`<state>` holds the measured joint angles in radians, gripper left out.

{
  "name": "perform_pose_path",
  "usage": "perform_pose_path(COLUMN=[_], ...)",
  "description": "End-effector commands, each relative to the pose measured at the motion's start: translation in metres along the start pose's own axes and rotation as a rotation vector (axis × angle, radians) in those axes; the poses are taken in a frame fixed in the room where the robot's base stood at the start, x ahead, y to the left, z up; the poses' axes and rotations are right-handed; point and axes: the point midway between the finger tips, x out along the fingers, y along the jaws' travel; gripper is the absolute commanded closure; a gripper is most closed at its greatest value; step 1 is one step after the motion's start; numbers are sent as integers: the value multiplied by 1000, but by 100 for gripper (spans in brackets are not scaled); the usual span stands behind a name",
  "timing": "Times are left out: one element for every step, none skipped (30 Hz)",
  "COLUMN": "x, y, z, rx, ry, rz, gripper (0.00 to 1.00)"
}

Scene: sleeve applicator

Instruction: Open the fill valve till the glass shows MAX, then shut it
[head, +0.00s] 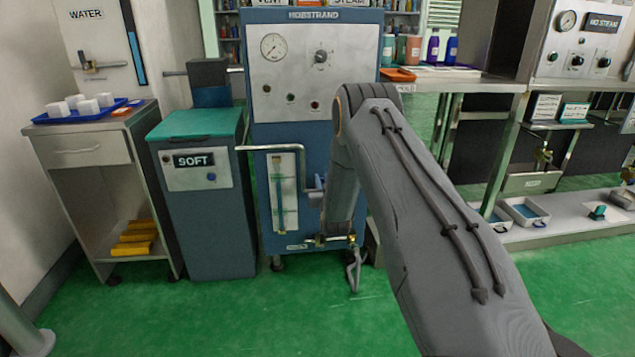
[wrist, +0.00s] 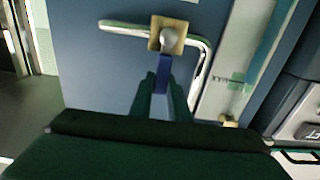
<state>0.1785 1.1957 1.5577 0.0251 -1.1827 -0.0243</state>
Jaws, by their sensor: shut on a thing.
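The sight glass (head: 284,195) stands upright in a pale panel on the front of the blue cabinet (head: 395,17). In the wrist view the glass (wrist: 268,35) runs slanted, with a blue strip inside and a green mark lettered MAX (wrist: 238,84). The exact level is too small to tell. A brass valve (wrist: 168,36) with a blue lever (wrist: 162,76) sits beside a bent silver pipe (wrist: 128,28). My gripper (wrist: 162,88) is shut on the blue lever, dark green fingers on both sides.
The teal-lidded SOFT tank (head: 195,130) stands left of the cabinet, with a silver pipe (head: 270,148) crossing between them. Green floor (head: 200,320) in front is clear.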

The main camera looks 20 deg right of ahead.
Motion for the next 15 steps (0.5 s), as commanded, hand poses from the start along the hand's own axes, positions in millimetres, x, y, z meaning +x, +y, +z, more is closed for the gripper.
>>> perform_pose_path(x=[0, 0, 0, 0, 0, 0, 0, 0, 0, 0, 0, 0, 0, 0, 0], y=[-1, -1, -1, -1, -2, -2, -2, -2, -2, -2, -2, -2, -2, -2, -2], z=[-1, 0, 0, 0, 0, 0, 0, 0, 0, 0, 0, 0, 0, 0, 0], rx=[-3, -3, -3, -3, -3, -3, -3, -2, -2, -2, -2, -2, -1, -1, -1], ry=[1, 1, 1, 1, 1, 1, 1, 1, 1, 1, 1, 1, 0, 0, 0], rz=[-1, -2, -2, -2, -2, -2, -2, -2, -2, -2, -2, -2, -2, -2, -2], gripper=[100, 100, 100, 100, 100, 83, 78, 73, 66, 66, 66, 66, 66, 66, 66])
